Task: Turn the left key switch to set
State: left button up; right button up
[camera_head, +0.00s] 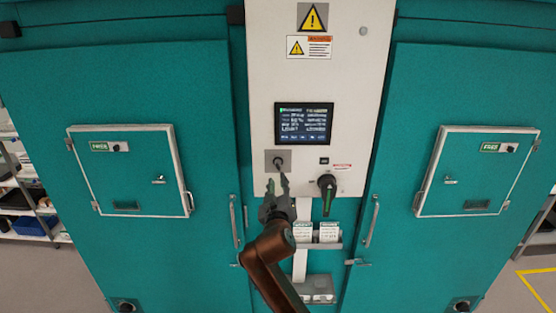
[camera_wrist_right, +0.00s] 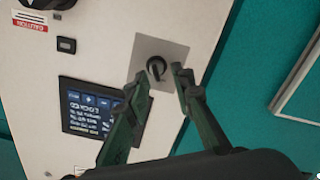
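The left key switch (camera_head: 278,162) is a small dark knob on a grey square plate, on the white control panel (camera_head: 260,90) below the screen. It also shows in the right wrist view (camera_wrist_right: 156,68), just beyond the fingertips. My right gripper (camera_head: 278,184) is just below and in front of the switch, fingers pointing up at it. In the right wrist view the gripper (camera_wrist_right: 160,80) is open, its fingertips apart near the knob with a visible gap between them. I cannot tell whether a fingertip touches the knob. My left gripper is not in view.
A screen (camera_head: 304,123) sits above the switch. Teal doors with hatches (camera_head: 130,205) flank the panel. A holder with papers (camera_head: 318,240) is below.

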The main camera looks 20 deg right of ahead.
aim_at(278, 169)
jog(key=shift+w+d+r, duration=0.1)
jog(key=shift+w+r, duration=0.15)
jog(key=shift+r, duration=0.65)
jog(key=p+x, duration=0.2)
jog(key=x, duration=0.5)
jog(key=shift+f, duration=0.15)
grip_shut()
